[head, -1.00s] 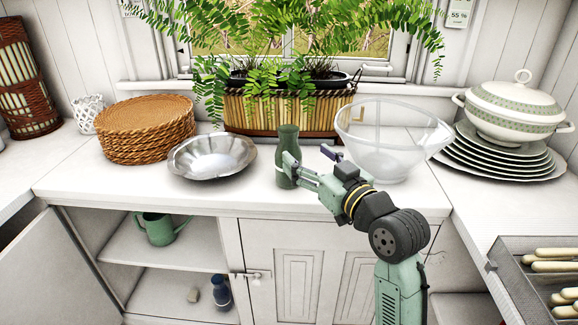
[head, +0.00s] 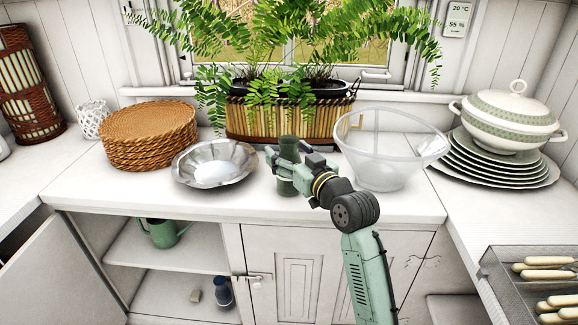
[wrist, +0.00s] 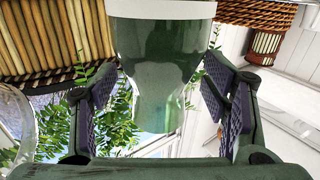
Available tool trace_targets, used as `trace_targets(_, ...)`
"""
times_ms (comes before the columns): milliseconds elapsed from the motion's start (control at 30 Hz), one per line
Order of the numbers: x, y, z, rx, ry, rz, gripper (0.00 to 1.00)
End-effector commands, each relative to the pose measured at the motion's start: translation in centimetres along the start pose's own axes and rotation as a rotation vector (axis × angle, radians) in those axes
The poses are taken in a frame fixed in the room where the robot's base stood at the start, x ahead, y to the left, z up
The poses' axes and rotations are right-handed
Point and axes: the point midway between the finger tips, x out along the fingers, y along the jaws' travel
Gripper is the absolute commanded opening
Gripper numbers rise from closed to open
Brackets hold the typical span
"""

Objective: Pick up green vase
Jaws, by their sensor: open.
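The green vase (head: 287,187) stands upright on the white counter, between the silver bowl and the clear bowl. My gripper (head: 286,163) reaches it from the right and hides its middle in the head view. In the wrist view the vase (wrist: 160,60) fills the space between the two dark finger pads of my gripper (wrist: 160,112). The fingers are open on either side of it, with a gap visible at each side. The wrist view appears upside down.
A silver bowl (head: 214,165) is close on the left and a clear bowl (head: 390,150) close on the right. A planter with ferns (head: 290,117) stands behind. Woven mats (head: 150,135) are stacked at left, plates and a tureen (head: 508,110) at right.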

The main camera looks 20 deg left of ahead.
Motion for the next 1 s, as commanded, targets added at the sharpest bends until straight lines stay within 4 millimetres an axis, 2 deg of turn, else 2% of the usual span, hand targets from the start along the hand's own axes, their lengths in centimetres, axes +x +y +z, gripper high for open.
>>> trace_targets(200,0.01,0.02,0.05,0.000,0.000,0.001,0.67)
trace_targets(1000,-0.02,0.02,0.02,0.000,0.000,0.001,0.14)
